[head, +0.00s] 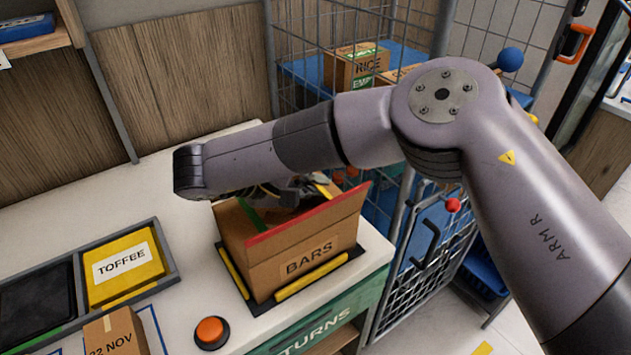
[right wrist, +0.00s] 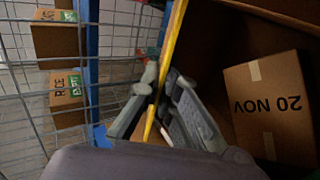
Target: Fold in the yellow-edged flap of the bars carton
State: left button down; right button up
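The bars carton (head: 262,262) stands open-topped on the counter. Its red-edged flap (head: 335,212) stands up at the front, and a green edge (head: 250,216) shows at the left. The yellow-edged flap (head: 326,188) shows behind, partly hidden by my right arm. In the right wrist view the flap's yellow edge (right wrist: 175,35) runs between the fingers of my right gripper (right wrist: 161,76). The fingertips are close together, one on each side of the flap, and appear shut on it. In the head view my right gripper (head: 295,192) is over the carton, largely hidden. My left gripper is out of view.
A box marked 20 NOV (right wrist: 268,105) shows in the right wrist view. A wire cage (head: 305,45) with a rice carton (head: 343,70) stands behind. A toffee box (head: 125,280), a 22 NOV box (head: 112,335) and an orange button (head: 211,331) are left of the carton.

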jog(key=o, duration=0.4)
jog(key=shift+v, duration=3.75)
